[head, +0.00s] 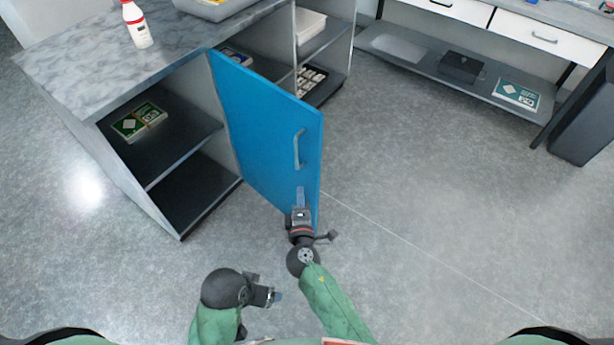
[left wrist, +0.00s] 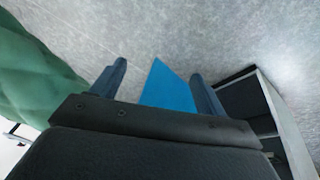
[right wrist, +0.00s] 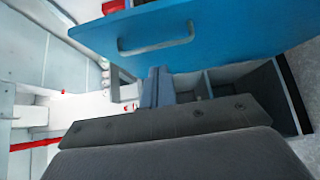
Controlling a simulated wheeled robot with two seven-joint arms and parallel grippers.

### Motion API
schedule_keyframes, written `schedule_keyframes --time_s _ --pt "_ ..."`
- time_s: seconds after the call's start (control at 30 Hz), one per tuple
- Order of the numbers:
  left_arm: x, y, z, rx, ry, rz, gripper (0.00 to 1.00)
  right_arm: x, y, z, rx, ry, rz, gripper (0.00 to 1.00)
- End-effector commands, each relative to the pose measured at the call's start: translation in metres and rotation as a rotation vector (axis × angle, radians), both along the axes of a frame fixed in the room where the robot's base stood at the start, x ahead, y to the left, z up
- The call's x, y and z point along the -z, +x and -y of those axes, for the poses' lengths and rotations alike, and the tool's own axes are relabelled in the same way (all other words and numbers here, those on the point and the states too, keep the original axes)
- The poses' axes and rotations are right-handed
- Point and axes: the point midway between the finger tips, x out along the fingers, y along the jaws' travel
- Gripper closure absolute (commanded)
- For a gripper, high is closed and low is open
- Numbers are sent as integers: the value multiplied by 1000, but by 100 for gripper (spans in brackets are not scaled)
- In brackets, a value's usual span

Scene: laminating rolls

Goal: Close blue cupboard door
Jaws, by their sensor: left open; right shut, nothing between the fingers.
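The blue cupboard door (head: 262,125) stands wide open, swung out from the grey cupboard. Its handle (head: 299,149) is on the face turned to the right. My right gripper (head: 301,194) is shut and empty, in front of the lower free end of the door, below the handle; I cannot tell whether it touches. In the right wrist view the door (right wrist: 240,30) and handle (right wrist: 157,40) are just beyond the shut fingers (right wrist: 158,85). My left gripper (head: 268,296) is open and low, left of my right arm. The left wrist view shows the door (left wrist: 168,90) between its fingers, farther off.
The cupboard's open compartment (head: 178,135) holds green-and-white boxes (head: 139,121) on a shelf. A white bottle with a red cap (head: 137,25) and a grey tray (head: 215,8) stand on top. A workbench with drawers (head: 545,38) is at the back right. The floor (head: 430,200) right of the door is clear.

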Motion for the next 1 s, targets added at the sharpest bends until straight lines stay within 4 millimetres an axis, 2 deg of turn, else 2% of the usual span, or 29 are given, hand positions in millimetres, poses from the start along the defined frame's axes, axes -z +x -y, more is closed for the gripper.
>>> schedule_keyframes --time_s 0.67,1.0 --pt "-50 -26 -45 -37 98 -117 26 -3 99 -3 3 2 0 100" --pt "0 -10 -41 -37 106 -124 26 -2 119 18 4 3 -1 100"
